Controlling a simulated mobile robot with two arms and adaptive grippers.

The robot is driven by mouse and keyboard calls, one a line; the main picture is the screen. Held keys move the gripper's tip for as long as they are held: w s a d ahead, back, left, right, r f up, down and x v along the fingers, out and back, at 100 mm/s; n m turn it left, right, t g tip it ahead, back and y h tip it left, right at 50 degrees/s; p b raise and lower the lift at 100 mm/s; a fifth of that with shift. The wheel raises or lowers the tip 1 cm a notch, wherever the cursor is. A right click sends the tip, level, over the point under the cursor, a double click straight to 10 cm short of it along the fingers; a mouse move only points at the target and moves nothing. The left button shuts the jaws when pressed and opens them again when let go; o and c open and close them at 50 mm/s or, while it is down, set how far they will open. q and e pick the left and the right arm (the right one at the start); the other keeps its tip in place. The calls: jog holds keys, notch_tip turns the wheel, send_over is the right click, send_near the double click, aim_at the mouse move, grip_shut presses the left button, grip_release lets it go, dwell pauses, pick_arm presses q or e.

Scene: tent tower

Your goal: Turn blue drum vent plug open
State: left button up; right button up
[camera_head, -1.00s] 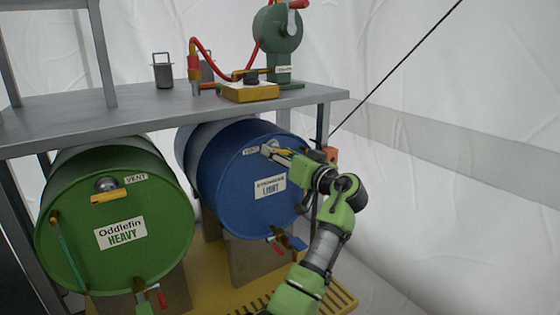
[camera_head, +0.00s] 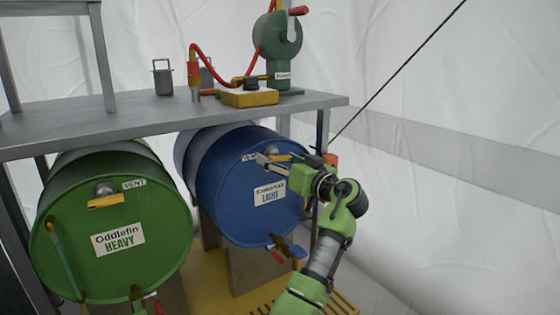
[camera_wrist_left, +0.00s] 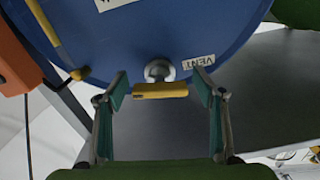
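The blue drum (camera_head: 232,190) lies on its side under the bench, its round face toward me. Its vent plug is a grey knob with a yellow bar handle (camera_head: 283,157), near the top of the face by the VENT label. In the left wrist view the yellow handle (camera_wrist_left: 160,90) lies crosswise between my spread fingertips, with visible gaps at both ends. My left gripper (camera_head: 276,160) is open at the vent; it also shows in the left wrist view (camera_wrist_left: 161,93). The fingers partly hide the vent in the head view. My right gripper is not in view.
A green drum (camera_head: 150,215) with its own yellow vent handle (camera_head: 105,202) lies to the left. The grey bench (camera_head: 140,115) overhangs both drums and carries a green pump (camera_head: 278,50) and a yellow block (camera_head: 250,98). A tap (camera_head: 287,246) sticks out low on the blue drum.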

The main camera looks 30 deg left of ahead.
pick_arm(q)
jog(key=shift+d, duration=0.15)
jog(key=v, duration=1.1)
jog(key=shift+s+d, duration=0.2)
jog(key=shift+d, duration=0.15)
jog(key=shift+w, duration=0.1)
